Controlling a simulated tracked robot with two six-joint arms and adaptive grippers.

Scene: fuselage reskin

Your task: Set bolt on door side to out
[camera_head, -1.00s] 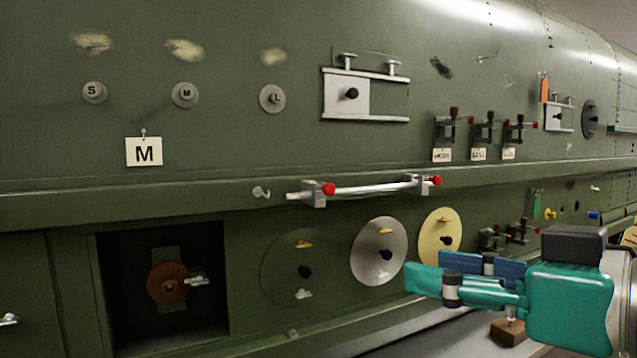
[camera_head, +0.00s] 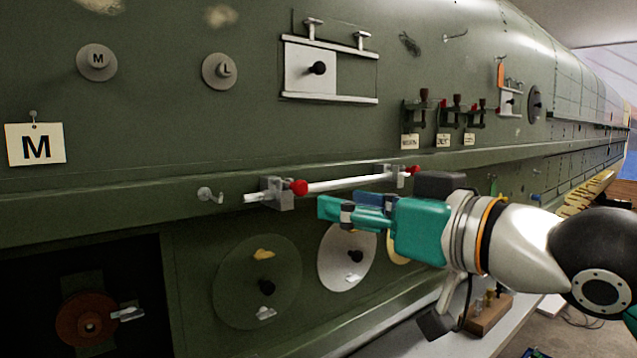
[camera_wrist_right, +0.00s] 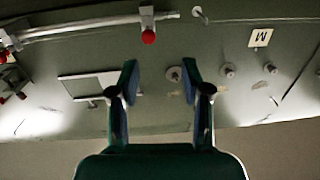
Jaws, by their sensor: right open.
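A silver rod (camera_head: 345,184) lies across the green fuselage ledge in two grey brackets. A red knob (camera_head: 299,187) sits by the left bracket and another red knob (camera_head: 413,170) by the right one. I cannot tell from labels which part is the door-side bolt. My right gripper (camera_head: 338,208) is open and empty, just below the rod in the head view and apart from it as far as I can tell. In the right wrist view the open fingers (camera_wrist_right: 160,82) point at the wall, with the rod (camera_wrist_right: 85,29) and a red knob (camera_wrist_right: 148,37) beyond them. My left gripper is not in view.
A sliding plate (camera_head: 310,68) with a black knob is above the rod. A small hook (camera_head: 208,194) is left of it. Round discs, including a green one (camera_head: 258,282), are below. A dark recess with a brown disc (camera_head: 88,318) is lower left. An M card (camera_head: 35,144) hangs left.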

